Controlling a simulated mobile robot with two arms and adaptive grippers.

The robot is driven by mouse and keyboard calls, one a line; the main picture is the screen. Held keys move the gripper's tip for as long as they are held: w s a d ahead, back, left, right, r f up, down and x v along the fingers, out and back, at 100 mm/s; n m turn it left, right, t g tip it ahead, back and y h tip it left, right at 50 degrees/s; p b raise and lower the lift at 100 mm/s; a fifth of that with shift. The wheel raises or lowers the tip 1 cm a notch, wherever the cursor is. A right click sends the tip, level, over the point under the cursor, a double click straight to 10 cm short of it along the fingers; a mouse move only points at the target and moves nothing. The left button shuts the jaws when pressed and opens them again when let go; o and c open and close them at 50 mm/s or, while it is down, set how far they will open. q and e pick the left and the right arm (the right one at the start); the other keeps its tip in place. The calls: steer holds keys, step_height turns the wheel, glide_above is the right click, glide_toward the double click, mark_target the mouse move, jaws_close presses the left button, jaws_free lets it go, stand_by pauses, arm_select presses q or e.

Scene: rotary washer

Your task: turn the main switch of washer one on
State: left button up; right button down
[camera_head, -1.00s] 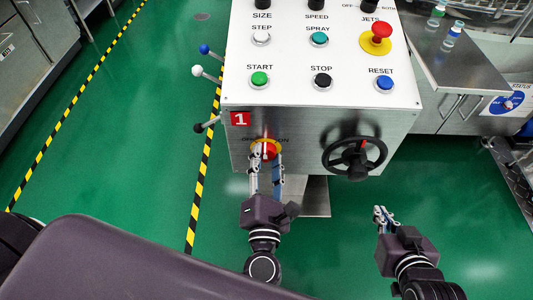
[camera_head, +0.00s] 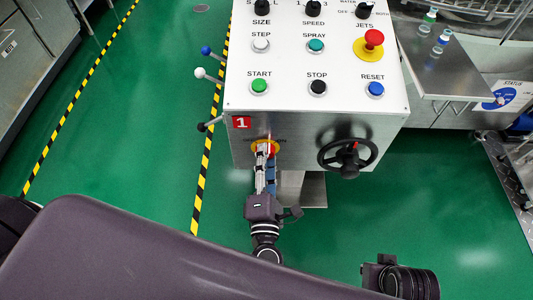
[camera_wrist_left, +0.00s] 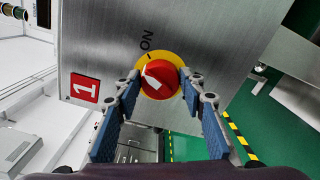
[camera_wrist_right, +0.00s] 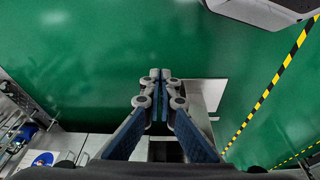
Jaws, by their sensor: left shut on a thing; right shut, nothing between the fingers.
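The main switch of washer one is a round red knob (camera_wrist_left: 160,80) with a white pointer mark on a yellow plate (camera_wrist_left: 148,59), on the front of the washer's panel. An "ON" label stands beside the plate in the left wrist view. The pointer mark appears slanted, not aimed squarely at the label. The yellow plate also shows in the head view (camera_head: 257,145). My left gripper (camera_wrist_left: 160,86) is shut on the knob, one finger at each side; it partly hides it in the head view. My right gripper (camera_wrist_right: 159,76) is shut and empty, over the floor.
The control panel (camera_head: 290,65) has several buttons above the switch and a red "1" tag (camera_head: 242,122). A black handwheel (camera_head: 347,157) sits to the switch's right. Levers (camera_head: 205,73) stick out at the panel's left. Green floor is free around the box.

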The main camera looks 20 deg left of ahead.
arm_select(q)
steer(key=shift+f+m+p, duration=0.1)
steer(key=shift+m+p, duration=1.85)
steer(key=shift+m, duration=0.35)
arm_select(e)
steer(key=s+f+g, duration=0.1)
steer(key=s+f, duration=0.2)
steer(key=f, duration=1.2)
steer(key=shift+s+d, duration=0.15)
steer(key=shift+s, duration=0.2)
arm_select(q)
steer(key=o, duration=1.1)
steer(key=shift+o, duration=0.2)
steer(key=shift+s+d, duration=0.1)
steer(key=v, duration=1.1)
steer(key=shift+s, duration=0.35)
steer(key=shift+d, duration=0.1)
